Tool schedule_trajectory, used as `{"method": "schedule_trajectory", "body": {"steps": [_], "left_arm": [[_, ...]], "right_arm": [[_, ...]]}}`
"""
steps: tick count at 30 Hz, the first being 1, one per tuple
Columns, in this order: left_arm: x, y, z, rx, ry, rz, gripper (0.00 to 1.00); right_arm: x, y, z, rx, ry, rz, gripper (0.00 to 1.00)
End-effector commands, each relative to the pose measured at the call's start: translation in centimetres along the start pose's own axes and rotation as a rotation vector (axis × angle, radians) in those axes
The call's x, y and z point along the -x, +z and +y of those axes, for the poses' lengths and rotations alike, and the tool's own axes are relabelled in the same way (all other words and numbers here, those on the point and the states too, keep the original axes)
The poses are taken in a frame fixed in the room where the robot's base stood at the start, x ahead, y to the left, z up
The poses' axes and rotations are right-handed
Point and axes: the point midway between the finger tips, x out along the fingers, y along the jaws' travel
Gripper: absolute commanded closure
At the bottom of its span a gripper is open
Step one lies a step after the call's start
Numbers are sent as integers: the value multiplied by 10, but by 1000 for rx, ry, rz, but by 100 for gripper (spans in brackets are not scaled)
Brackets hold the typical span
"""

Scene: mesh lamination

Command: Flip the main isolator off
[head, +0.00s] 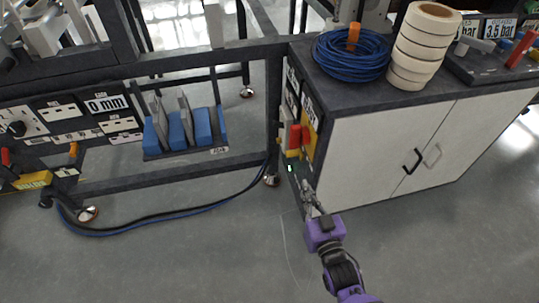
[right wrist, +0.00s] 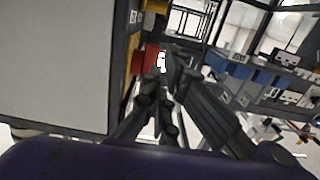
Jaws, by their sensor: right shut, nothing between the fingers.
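The main isolator appears to be the red handle (head: 294,136) with yellow parts, on the narrow left side of the white-doored cabinet. In the right wrist view the red part (right wrist: 146,60) is just beyond the fingers, partly hidden by them. My right gripper (head: 306,186) is shut and empty. In the head view it is below the isolator, close to the cabinet's side and pointing up towards it. I cannot tell whether the fingers touch the handle, or which position the handle is in. My left gripper is not in view.
The cabinet (head: 365,160) carries a blue cable coil (head: 350,62) and a stack of white rolls (head: 425,45). A dark frame bench (head: 180,65) with a blue rack (head: 187,128) stands left. Dark cables (head: 150,224) lie on the floor. The front floor is clear.

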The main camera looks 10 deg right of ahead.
Motion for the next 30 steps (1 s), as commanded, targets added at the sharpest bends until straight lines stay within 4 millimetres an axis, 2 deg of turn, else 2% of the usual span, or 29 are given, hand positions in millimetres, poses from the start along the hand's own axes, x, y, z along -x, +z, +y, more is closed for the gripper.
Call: {"method": "schedule_trajectory", "body": {"steps": [1,4,17,23,30], "left_arm": [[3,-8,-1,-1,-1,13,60],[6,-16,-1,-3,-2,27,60],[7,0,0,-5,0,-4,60],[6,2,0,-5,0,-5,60],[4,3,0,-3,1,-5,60]], "right_arm": [[3,-5,3,1,3,21,100],[3,-14,2,-3,0,58,100],[0,-16,1,-5,-2,66,100],[-28,-19,0,-6,-3,69,100],[-80,-21,1,-6,-3,67,100]]}}
